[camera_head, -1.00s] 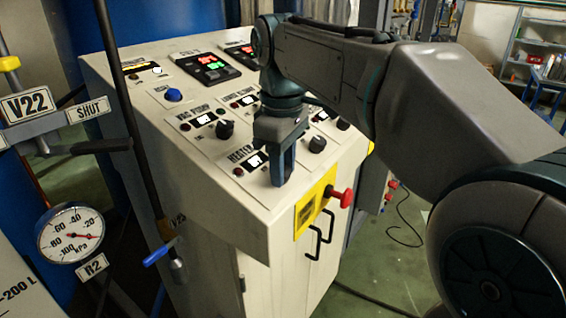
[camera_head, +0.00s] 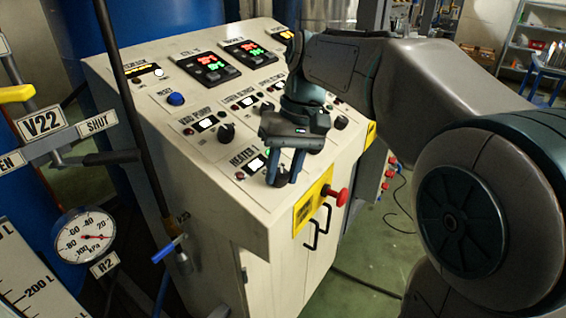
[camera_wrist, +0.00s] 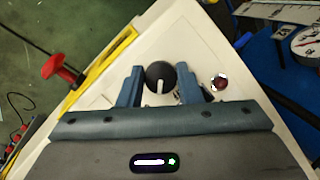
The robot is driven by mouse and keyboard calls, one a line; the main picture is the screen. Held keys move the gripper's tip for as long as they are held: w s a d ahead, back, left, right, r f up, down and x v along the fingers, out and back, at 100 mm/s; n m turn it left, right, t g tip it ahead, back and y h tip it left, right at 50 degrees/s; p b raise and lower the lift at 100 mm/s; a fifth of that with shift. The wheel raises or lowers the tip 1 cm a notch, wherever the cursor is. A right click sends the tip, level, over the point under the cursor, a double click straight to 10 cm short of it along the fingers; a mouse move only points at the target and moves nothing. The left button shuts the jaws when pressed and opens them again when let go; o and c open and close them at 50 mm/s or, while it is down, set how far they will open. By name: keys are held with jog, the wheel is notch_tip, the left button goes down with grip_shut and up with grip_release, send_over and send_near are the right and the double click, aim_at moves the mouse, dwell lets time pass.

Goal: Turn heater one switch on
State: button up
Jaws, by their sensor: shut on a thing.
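The heater one switch is a round black knob with a white pointer line. In the wrist view the knob (camera_wrist: 159,72) lies between the two blue fingers of my gripper (camera_wrist: 160,80), its line pointing down in the picture. In the head view my gripper (camera_head: 284,176) reaches down onto the front corner of the panel, shut on the knob, which its fingers largely cover. The heater label (camera_head: 244,157) and a lit white display sit just behind the fingers. A red lamp (camera_wrist: 219,83) is beside the knob. A small green glow shows by the gripper in the head view.
The sloped white control panel (camera_head: 220,205) carries other knobs, such as the vac pump knob (camera_head: 227,132), and a blue button (camera_head: 176,99). A red emergency knob (camera_head: 343,197) sticks out of the front. A dark pole (camera_head: 135,110) and a gauge (camera_head: 84,236) stand left.

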jog(key=shift+m+y+p, duration=0.3)
jog(key=shift+m, duration=0.7)
jog(key=o, duration=1)
jog(key=v, duration=1.4)
jog(key=shift+d+f+p, duration=0.1)
jog(key=shift+p, duration=0.25)
jog(key=s+d+f+t+h, duration=0.1)
jog(key=s+d+f, duration=0.1)
jog(key=s+f, duration=0.3)
jog(key=s+d+f+m+t+h, duration=0.1)
jog(key=s+f, duration=0.4)
jog(key=f, duration=0.5)
jog(key=s+d+f+t+h, duration=0.1)
jog(key=s+d+f, duration=0.3)
jog(key=f, duration=0.4)
jog(key=shift+s+d+t, duration=0.4)
jog(key=shift+s+t, duration=0.2)
jog(key=shift+t, duration=0.3)
